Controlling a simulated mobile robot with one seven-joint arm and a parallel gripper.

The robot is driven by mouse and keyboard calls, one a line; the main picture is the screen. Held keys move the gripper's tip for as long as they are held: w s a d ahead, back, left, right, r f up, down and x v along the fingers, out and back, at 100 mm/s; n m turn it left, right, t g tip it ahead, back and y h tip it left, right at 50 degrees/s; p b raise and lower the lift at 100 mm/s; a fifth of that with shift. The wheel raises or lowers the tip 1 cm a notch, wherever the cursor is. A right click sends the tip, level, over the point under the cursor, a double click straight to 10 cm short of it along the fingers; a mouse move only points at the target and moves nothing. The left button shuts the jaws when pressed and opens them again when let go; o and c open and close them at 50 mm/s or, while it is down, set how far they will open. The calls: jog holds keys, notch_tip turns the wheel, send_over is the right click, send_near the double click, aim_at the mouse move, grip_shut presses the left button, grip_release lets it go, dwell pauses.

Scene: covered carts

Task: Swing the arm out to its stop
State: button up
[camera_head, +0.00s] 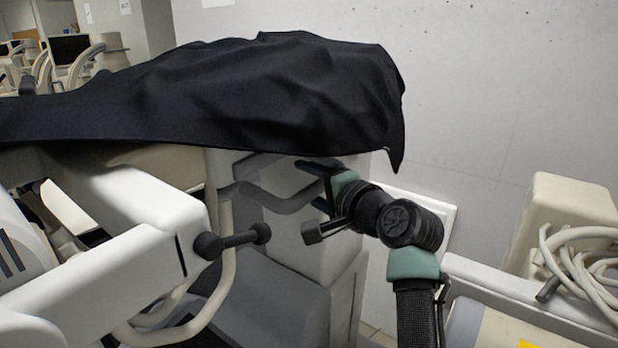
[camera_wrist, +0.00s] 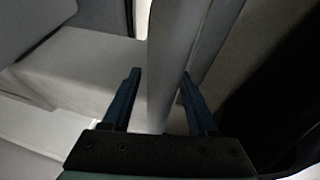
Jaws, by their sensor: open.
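My gripper (camera_head: 307,184) is open beside the covered cart's pale body, below the black cover. In the wrist view, a pale grey bar (camera_wrist: 172,50) runs between the two spread dark fingers of my gripper (camera_wrist: 160,74). I see clear space beside the left finger; the right one is close to the bar, and I cannot tell if they touch. In the head view, a curved grey bar (camera_head: 272,203) leads from the cart toward my fingers. A white jointed arm (camera_head: 100,245) with a black knobbed handle (camera_head: 238,239) reaches in from the left, apart from my gripper.
A black cloth (camera_head: 250,95) drapes over the cart top and hangs down close above my gripper. A pale wall (camera_head: 500,100) stands behind. At right, a beige box (camera_head: 568,205) and coiled pale hoses (camera_head: 585,270) lie beyond my forearm. A pale hose (camera_head: 222,275) loops down at left.

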grip_shut()
dwell(0.3)
dwell(1.1)
